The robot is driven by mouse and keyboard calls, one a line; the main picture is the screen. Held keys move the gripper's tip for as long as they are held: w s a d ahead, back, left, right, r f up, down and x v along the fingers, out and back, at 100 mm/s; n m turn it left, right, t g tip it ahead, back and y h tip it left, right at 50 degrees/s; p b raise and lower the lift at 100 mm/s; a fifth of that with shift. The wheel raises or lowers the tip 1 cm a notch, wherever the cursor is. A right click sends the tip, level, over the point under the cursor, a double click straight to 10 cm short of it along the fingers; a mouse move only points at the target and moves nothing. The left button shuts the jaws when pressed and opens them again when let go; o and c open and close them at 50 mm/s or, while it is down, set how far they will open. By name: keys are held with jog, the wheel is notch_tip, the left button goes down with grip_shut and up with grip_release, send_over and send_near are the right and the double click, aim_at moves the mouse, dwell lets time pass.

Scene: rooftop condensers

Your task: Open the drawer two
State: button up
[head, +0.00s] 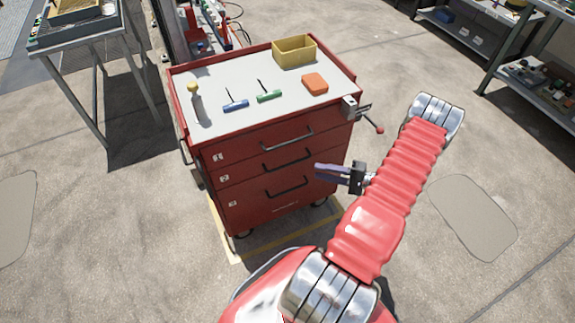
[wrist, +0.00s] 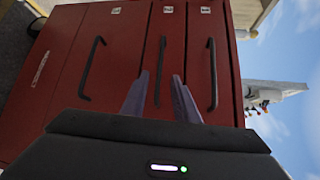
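The red tool cabinet (head: 262,205) has three drawers, all looking shut, with number labels at their left ends. Drawer two (head: 245,173) is the middle one; its dark bar handle (head: 287,161) also shows in the wrist view (wrist: 158,85), where the cabinet appears turned sideways. My gripper (head: 318,171) is in front of the cabinet's right part, to the right of this handle. In the wrist view its fingers (wrist: 161,76) are apart, one on each side of the middle handle in the picture. I see no clear contact with the handle.
On the cabinet top lie a yellow bin (head: 294,52), an orange block (head: 315,84), blue and green T-handled tools and a yellow-knobbed tool. A small vise (head: 352,107) sticks out at the right corner. Tables stand at the left and upper right. The floor in front is clear.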

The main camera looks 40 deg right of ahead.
aim_at(287, 166)
jog(key=x, duration=1.4)
jog(key=shift+s, duration=0.1)
grip_shut()
dwell(0.7)
